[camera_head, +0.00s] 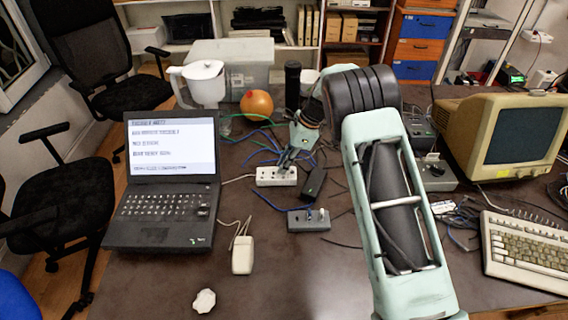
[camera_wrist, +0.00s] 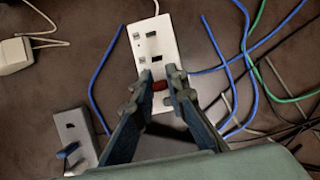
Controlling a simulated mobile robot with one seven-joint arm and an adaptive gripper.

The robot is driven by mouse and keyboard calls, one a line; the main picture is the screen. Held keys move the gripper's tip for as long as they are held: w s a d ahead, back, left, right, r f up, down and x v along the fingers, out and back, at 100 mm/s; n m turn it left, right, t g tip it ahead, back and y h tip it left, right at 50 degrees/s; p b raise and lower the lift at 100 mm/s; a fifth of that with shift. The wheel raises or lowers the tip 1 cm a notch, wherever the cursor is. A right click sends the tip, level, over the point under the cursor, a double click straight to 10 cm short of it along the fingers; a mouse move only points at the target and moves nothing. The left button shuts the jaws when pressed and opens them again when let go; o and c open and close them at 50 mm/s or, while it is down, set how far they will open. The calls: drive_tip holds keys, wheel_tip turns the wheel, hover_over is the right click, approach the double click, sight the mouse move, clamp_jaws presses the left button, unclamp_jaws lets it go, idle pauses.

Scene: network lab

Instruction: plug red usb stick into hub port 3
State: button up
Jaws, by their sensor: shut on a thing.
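The red USB stick (camera_wrist: 160,86) shows as a small red piece between the fingertips of my gripper (camera_wrist: 162,78) in the wrist view. My gripper is shut on it, over the white hub (camera_wrist: 152,42). The hub is a long white block with several dark slots along its top. In the head view the hub (camera_head: 268,177) lies on the table, with my gripper (camera_head: 286,164) pointing down just above its right part. The stick is hidden there. I cannot tell whether the stick touches the hub or sits in a port.
A grey box (camera_head: 303,222) with a blue plug sits in front of the hub. A black adapter (camera_head: 314,182) is close on the right. Blue and green cables (camera_head: 258,133) lie behind. The front table is mostly clear.

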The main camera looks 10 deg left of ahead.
drive_tip(key=shift+f, duration=0.4)
idle(0.5)
drive_tip(key=o, duration=0.8)
drive_tip(key=shift+o, duration=0.2)
drive_tip(key=shift+r, duration=0.1)
drive_tip(key=v, duration=1.2)
